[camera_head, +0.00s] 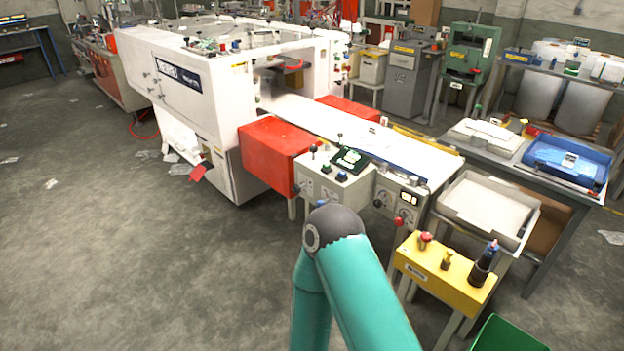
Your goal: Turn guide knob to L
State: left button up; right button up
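A light grey control panel (334,186) stands at the front of the white machine (215,85). On the front faces are a dark knob (378,203) and a red knob (398,221). I cannot tell which is the guide knob, and its markings are too small to read. One of my teal arms rises from the bottom centre, its dark grey joint just in front of the panel. Neither gripper is in view.
A red box (272,152) sits left of the panel, and a white conveyor bed (385,148) runs behind it. A yellow box (443,272) on a stand is at the lower right, near a grey-white tray (490,207). The floor at left is mostly clear.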

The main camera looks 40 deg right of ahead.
aim_at(295, 188)
jog(key=z, duration=0.35)
jog(key=i, duration=1.85)
jog(key=z, duration=0.2)
jog(key=k, duration=0.95)
jog(key=z, duration=0.2)
jog(key=i, duration=0.95)
jog(key=u, duration=0.05)
